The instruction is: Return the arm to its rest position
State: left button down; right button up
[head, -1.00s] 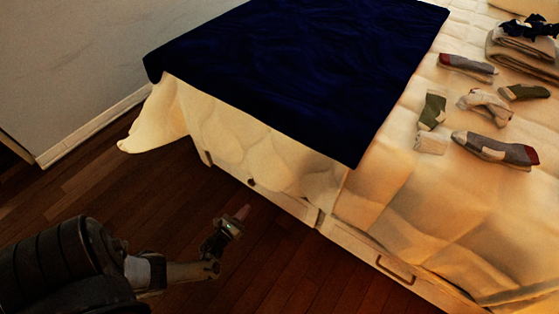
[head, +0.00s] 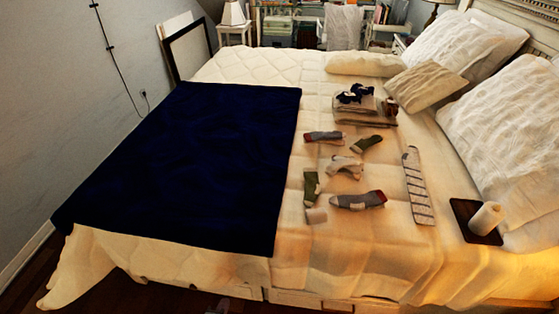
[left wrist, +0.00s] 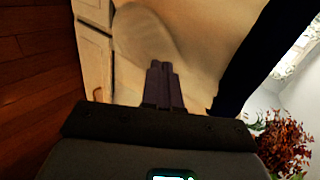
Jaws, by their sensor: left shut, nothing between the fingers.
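My left gripper (left wrist: 163,68) shows in the left wrist view with its dark fingers together and nothing between them. It points toward the cream side of the bed (left wrist: 190,25), with the drawer fronts to its left. In the head view only a small, unclear bit of what may be my left gripper shows at the bottom edge, in front of the bed's near side. My left arm is otherwise out of that view. My right gripper is in neither view.
A dark blue blanket (head: 190,165) covers the bed's left part. Several socks (head: 358,200), folded clothes (head: 365,108), pillows (head: 505,130) and a candle on a dark tray (head: 465,212) lie to the right. Wooden floor (left wrist: 35,90) lies beside the bed.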

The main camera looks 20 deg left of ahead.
pick_arm(q)
jog(key=s+d+r+n+g+h+p, duration=0.1)
jog(key=d+r+n+g+h, duration=0.2)
jog(key=r, duration=0.5)
jog(key=s+d+r+n+g+h, duration=0.1)
jog(key=d+r+n, duration=0.3)
jog(key=r, duration=0.4)
jog(key=s+n+g, duration=0.4)
jog(key=s+n, duration=0.1)
jog(key=s, duration=0.2)
notch_tip(320, 180, up, 39)
jog(key=p, duration=3.8)
jog(key=shift+d+f+t, duration=0.15)
jog(key=shift+d+t, duration=0.15)
jog(key=shift+d, duration=0.1)
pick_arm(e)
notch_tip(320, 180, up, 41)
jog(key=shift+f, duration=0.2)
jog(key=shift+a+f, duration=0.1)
